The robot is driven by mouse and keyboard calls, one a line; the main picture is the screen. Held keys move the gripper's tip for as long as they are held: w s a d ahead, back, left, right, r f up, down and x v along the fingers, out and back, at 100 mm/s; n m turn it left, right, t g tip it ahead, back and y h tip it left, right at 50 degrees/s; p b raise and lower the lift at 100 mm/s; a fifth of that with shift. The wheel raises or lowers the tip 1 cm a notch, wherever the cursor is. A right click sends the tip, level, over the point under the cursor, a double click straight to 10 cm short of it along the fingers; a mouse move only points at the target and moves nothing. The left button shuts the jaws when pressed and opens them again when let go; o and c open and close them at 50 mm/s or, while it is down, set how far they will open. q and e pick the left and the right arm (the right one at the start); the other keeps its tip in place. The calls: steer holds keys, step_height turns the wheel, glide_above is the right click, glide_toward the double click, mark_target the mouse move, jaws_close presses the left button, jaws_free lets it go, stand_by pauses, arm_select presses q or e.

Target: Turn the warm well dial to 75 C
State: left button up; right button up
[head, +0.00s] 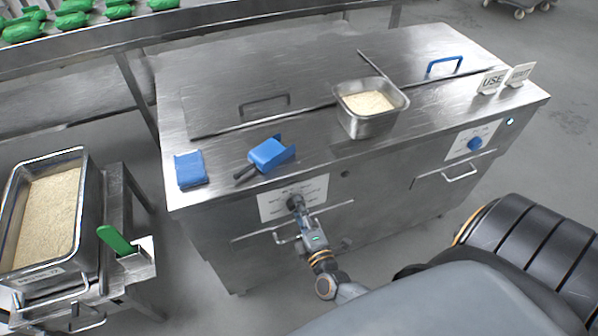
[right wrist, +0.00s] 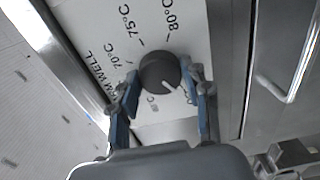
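The warm well dial (right wrist: 160,70) is a round dark knob on a white panel (right wrist: 190,30) marked 70, 75 and 80 °C. Its white pointer line is toward the lower right in the right wrist view, away from the 75 °C mark (right wrist: 131,24). My right gripper (right wrist: 165,82) has its two blue-padded fingers spread either side of the dial, with a small gap at the right finger; contact on the left is unclear. In the head view the dial (head: 294,202) is on the counter's front, with my right gripper (head: 303,213) at it. My left gripper is out of view.
A steel pan of rice (head: 371,124), a blue scoop (head: 270,154) and a blue block (head: 190,169) sit on the counter. A second, blue dial (head: 475,144) is farther right. Drawer handles (head: 461,174) project from the front. A large rice tray (head: 83,158) stands left.

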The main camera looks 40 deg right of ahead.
steer(key=shift+c, duration=0.6)
steer(key=shift+m, duration=0.4)
steer(key=shift+n+b, duration=1.9)
steer(key=shift+n, duration=15.1)
